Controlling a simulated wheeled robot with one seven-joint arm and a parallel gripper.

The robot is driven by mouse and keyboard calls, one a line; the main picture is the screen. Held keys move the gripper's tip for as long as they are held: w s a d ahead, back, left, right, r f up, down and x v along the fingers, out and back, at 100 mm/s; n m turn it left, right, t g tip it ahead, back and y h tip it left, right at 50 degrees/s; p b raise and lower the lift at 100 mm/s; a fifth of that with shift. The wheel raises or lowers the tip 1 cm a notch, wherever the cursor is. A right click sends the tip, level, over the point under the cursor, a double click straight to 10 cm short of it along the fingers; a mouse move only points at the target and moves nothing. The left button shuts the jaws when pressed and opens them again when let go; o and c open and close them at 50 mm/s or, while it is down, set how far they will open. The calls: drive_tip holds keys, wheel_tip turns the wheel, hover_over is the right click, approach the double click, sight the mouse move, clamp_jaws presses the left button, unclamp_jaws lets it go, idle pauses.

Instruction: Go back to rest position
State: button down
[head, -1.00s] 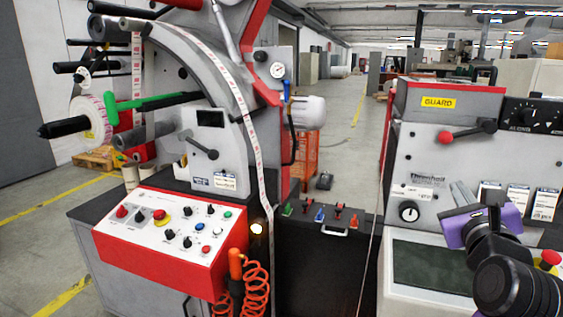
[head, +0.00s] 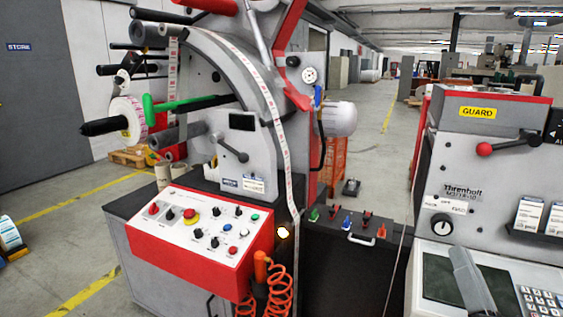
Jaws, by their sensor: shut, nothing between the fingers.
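My gripper (head: 461,256) shows at the lower right of the head view as a grey piece. It points up in front of the dark screen of the right-hand machine, with its fingers shut and nothing held. The rest of my arm is below the picture and hidden. The label rewinder (head: 225,140) stands at centre left, with its red and white control panel (head: 208,228) facing me. My gripper is apart from the rewinder, to its right.
The Threnholl machine (head: 490,175) with a yellow GUARD label is at right, with a keypad (head: 540,300) below. A black cabinet with coloured levers (head: 345,230) stands between the machines. Orange coiled hose (head: 278,285) hangs in front. Floor at left is mostly clear.

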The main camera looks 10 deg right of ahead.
drive_tip(key=s+a+f+n+g+y, duration=0.1)
drive_tip(key=s+a+f+n+g, duration=0.1)
drive_tip(key=s+f, duration=0.5)
drive_tip(key=s+a+f+n+g+y, duration=0.1)
drive_tip(key=s+a+f+n+g, duration=0.2)
drive_tip(key=s, duration=1)
drive_tip(key=s+a+f+n+g+y+p, duration=0.1)
drive_tip(key=s+a+f+n+g+y, duration=0.1)
drive_tip(key=s+a+f, duration=0.4)
drive_tip(key=s+f, duration=0.4)
drive_tip(key=f, duration=0.1)
drive_tip(key=shift+a+f+n+g, duration=0.25)
drive_tip(key=shift+f+n+g, duration=0.05)
drive_tip(key=shift+f, duration=0.1)
